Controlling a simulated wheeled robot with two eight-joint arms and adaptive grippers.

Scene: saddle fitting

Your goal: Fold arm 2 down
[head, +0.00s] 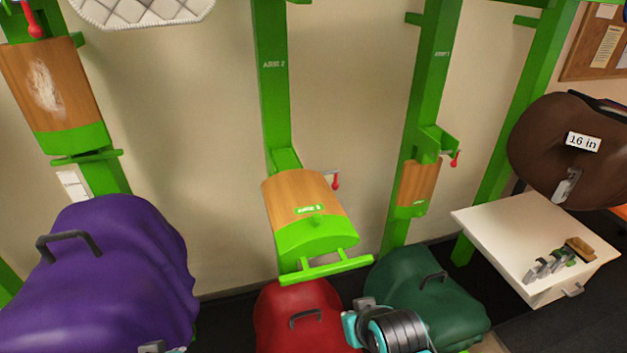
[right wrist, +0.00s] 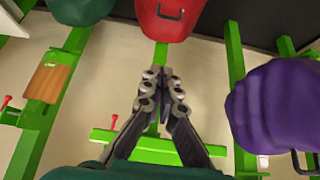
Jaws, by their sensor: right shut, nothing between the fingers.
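Arm 2 (head: 305,205), a wood-topped bracket with a green front and a small green label, sits on the middle green post (head: 275,85). It appears to stick out toward me, above a green crossbar (head: 325,269). A red-knobbed lever (head: 335,181) is on its right side. My right gripper (head: 366,304) is low in the head view, below and right of arm 2 and apart from it. In the right wrist view its fingers (right wrist: 164,80) are together and empty.
Red (head: 298,318), green (head: 425,305) and purple (head: 95,270) covered shapes with handles stand below the posts. Wood-faced brackets on the left (head: 50,85) and right (head: 418,185) posts flank arm 2. A white cabinet (head: 500,225) and brown saddle (head: 540,150) are at right.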

